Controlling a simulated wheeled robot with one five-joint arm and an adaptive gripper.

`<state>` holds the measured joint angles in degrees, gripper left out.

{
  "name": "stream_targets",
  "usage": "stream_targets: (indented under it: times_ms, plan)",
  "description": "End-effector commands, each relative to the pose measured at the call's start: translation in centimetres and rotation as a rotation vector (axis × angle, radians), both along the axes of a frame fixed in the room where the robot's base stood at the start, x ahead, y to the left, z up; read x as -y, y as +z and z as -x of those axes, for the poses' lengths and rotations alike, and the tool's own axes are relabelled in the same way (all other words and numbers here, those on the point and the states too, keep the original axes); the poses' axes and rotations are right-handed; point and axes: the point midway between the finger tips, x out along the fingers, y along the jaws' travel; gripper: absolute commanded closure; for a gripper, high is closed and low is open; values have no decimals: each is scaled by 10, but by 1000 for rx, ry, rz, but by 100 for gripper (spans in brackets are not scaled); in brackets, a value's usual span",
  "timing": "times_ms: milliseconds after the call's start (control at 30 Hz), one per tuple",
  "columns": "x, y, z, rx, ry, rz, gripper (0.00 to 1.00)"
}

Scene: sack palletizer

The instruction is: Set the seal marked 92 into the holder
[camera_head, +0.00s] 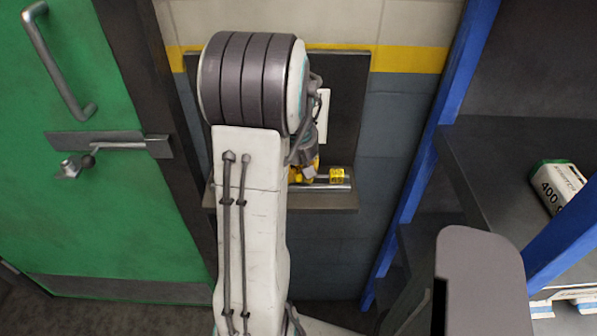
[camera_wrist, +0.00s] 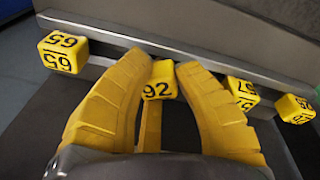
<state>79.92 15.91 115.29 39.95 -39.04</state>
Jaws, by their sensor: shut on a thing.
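The seal marked 92 (camera_wrist: 159,82) is a small yellow block with black digits. It sits between the two yellow fingertips of my gripper (camera_wrist: 163,70), which are shut on it. A narrow yellow strip shows below it between the fingers. In the head view my gripper (camera_head: 304,170) is mostly hidden behind my arm, at the small shelf on the wall, and seal 92 cannot be made out there. A grey metal rail (camera_wrist: 105,35) runs just behind the fingertips; I cannot tell whether it is the holder.
A yellow seal marked 65 (camera_wrist: 62,52) is left of my gripper. Two more yellow seals (camera_wrist: 243,94) (camera_wrist: 296,109) are to the right, one close to the right finger. A green door (camera_head: 110,220) with a latch (camera_head: 105,147) stands left; a blue-framed rack (camera_head: 425,170) stands right.

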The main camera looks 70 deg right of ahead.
Motion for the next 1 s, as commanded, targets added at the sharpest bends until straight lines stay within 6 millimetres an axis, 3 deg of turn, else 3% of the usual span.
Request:
stream_targets:
  times_ms: [1000]
  plan:
    - [0,-9,0,0,0,0,100]
